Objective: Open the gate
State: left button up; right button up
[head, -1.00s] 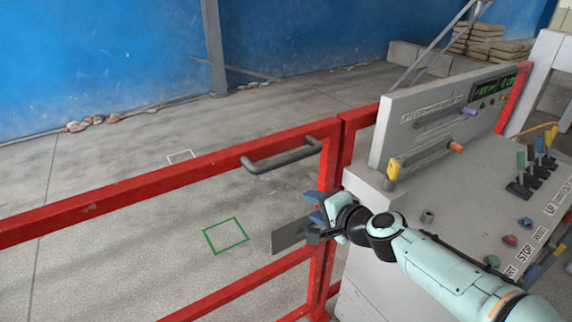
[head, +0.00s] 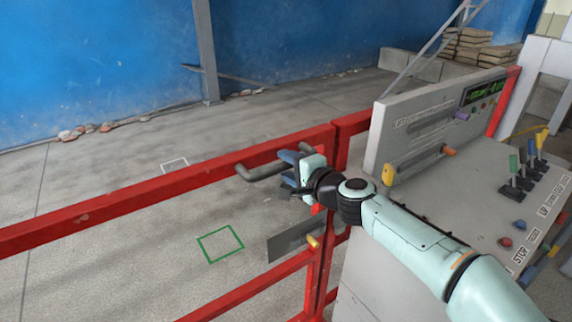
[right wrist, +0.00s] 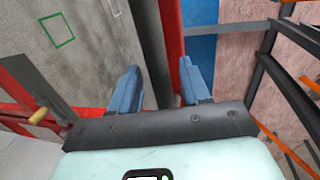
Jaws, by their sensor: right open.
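The red gate (head: 120,201) stands across the foreground, its top rail running from the left edge to a red post (head: 342,150). A dark grey handle (head: 258,171) is fixed on the top rail near the post. My right gripper (head: 288,168) is at the right end of this handle, open. In the right wrist view, the handle bar (right wrist: 152,45) and red rail (right wrist: 172,50) show between and beyond the two blue fingers (right wrist: 158,78); I cannot tell whether they touch. Below, a grey latch plate (head: 290,240) carries a yellow knob (head: 313,241). My left gripper is not in view.
A grey control console (head: 470,195) with levers, buttons and an upright panel (head: 425,120) stands right of the gate, beneath my right arm. Beyond the gate is open concrete floor with a green square outline (head: 220,244). A blue wall closes the back.

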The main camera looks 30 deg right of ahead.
jog(key=shift+w+a+f, duration=0.1)
jog(key=shift+w, duration=0.55)
grip_shut()
